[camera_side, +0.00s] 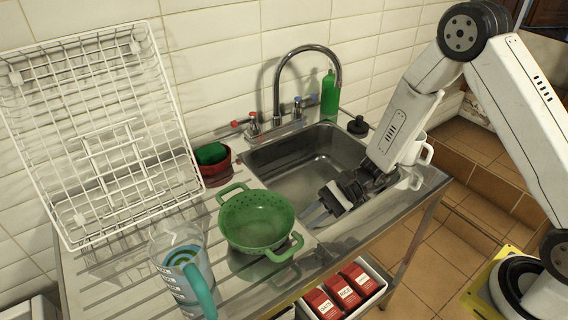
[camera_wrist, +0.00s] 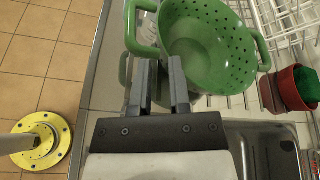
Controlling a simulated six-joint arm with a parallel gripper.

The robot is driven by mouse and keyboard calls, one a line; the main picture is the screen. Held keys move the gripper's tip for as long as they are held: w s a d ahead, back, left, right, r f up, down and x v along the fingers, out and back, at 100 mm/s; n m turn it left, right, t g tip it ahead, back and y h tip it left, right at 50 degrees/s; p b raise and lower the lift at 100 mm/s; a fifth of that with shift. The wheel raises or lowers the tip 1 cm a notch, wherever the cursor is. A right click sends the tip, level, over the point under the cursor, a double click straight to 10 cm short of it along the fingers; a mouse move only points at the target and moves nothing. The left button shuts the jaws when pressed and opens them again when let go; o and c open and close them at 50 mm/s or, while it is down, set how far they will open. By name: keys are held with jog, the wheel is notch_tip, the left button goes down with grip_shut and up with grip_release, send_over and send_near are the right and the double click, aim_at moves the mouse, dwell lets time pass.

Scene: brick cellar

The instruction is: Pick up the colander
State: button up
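The green colander (camera_side: 257,220) stands upright on the ribbed steel drainboard, left of the sink, with a loop handle on each of two opposite sides. It looks empty. My gripper (camera_side: 318,214) is to the right of the colander, over the near edge of the sink, apart from it in the side view. In the wrist view the colander (camera_wrist: 205,45) is just beyond my fingertips, with one handle near the left finger. My gripper (camera_wrist: 158,65) has a gap between its two fingers and nothing in it.
A measuring jug (camera_side: 183,270) stands left of the colander, and a white wire rack (camera_side: 100,140) leans on the wall. A red pot (camera_side: 214,165) with a green sponge is behind. The sink basin (camera_side: 305,160) is empty. Red boxes (camera_side: 340,290) sit below the counter.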

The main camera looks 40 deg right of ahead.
aim_at(284, 237)
jog(key=shift+x, duration=1)
jog(key=shift+a, duration=0.1)
jog(key=shift+x, duration=2.55)
grip_shut()
